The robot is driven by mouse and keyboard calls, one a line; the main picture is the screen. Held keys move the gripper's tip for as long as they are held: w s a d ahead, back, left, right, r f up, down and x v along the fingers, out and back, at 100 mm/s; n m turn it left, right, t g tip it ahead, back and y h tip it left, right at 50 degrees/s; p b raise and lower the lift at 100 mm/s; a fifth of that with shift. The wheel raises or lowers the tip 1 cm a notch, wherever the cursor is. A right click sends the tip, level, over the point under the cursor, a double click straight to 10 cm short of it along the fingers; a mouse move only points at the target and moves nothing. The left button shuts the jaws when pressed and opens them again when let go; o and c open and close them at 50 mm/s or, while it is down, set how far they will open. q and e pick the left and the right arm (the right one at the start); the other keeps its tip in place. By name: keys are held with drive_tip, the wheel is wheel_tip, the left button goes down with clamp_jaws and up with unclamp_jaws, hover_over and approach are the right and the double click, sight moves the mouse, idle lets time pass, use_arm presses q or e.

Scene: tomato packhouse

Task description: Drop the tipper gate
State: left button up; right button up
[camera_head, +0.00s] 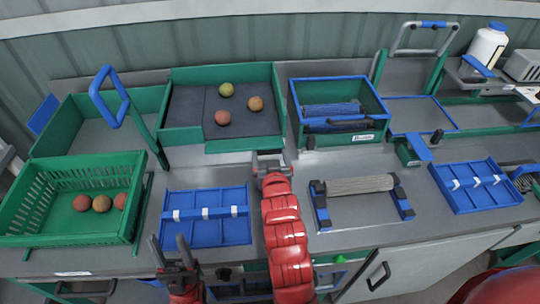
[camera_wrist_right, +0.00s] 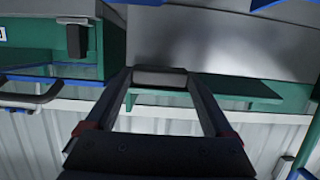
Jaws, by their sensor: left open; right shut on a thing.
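The tipper looks to be the green tray (camera_head: 178,137) with a dark mat, at the back left of centre. Three tomatoes, one yellowish (camera_head: 226,89) and two reddish (camera_head: 223,117), lie apart on the mat. I cannot make out the gate for certain. My right gripper (camera_head: 268,158), on the red arm, is at the tray's front right corner. In the right wrist view its two fingers (camera_wrist_right: 160,78) are shut on a small grey block-like piece beside a green ledge (camera_wrist_right: 240,92). My left gripper (camera_head: 173,250) is open and empty, low at the front, before the blue divided tray (camera_head: 206,240).
A green slatted crate (camera_head: 65,240) with several tomatoes stands at the left. A blue hoop handle (camera_head: 108,97) rises beside the tipper. A blue-rimmed green bin (camera_head: 350,137), a roller stand (camera_head: 360,185) and another blue tray (camera_head: 475,186) stand to the right.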

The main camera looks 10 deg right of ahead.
drive_tip(key=o, duration=0.9)
drive_tip(key=shift+o, duration=0.9)
drive_tip(key=shift+w, duration=0.1)
drive_tip(key=shift+s, duration=0.3)
drive_tip(key=shift+b+v, duration=0.4)
drive_tip(key=shift+v, duration=0.7)
drive_tip(key=p+v, duration=1.3)
drive_tip(key=v, duration=0.1)
drive_tip(key=shift+s+r+p, duration=0.15)
drive_tip(key=shift+s+p, duration=0.15)
